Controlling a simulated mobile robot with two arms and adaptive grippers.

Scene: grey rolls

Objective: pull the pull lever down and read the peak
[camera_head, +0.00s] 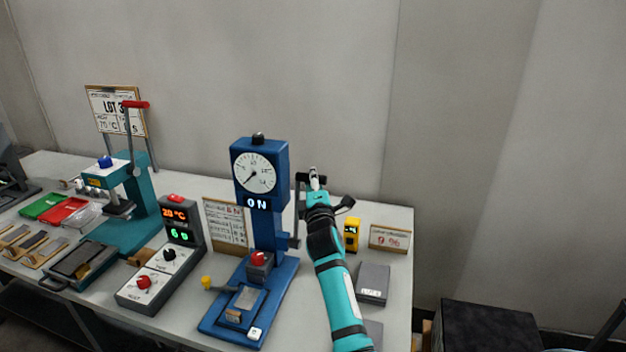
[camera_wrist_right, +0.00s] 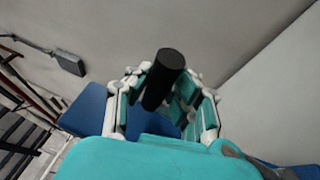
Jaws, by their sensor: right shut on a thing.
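The blue pull tester (camera_head: 268,225) stands on the bench with a round white dial (camera_head: 255,173) at its top. The dial's needle points to the lower left, and the small display below it (camera_head: 258,204) reads 0 N. The pull lever (camera_head: 298,215) rises at the tester's right side, with its black grip near the top. My right gripper (camera_head: 314,180) is at that grip. In the right wrist view, the black grip (camera_wrist_right: 163,80) stands between the fingers of my right gripper (camera_wrist_right: 160,100), which is shut on it. My left gripper is not in view.
A grey control box (camera_head: 160,265) with lit readouts stands left of the tester, and a teal press (camera_head: 140,205) is farther left. A yellow device (camera_head: 351,235), a small sign (camera_head: 389,239) and a grey block (camera_head: 373,283) are right of my arm.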

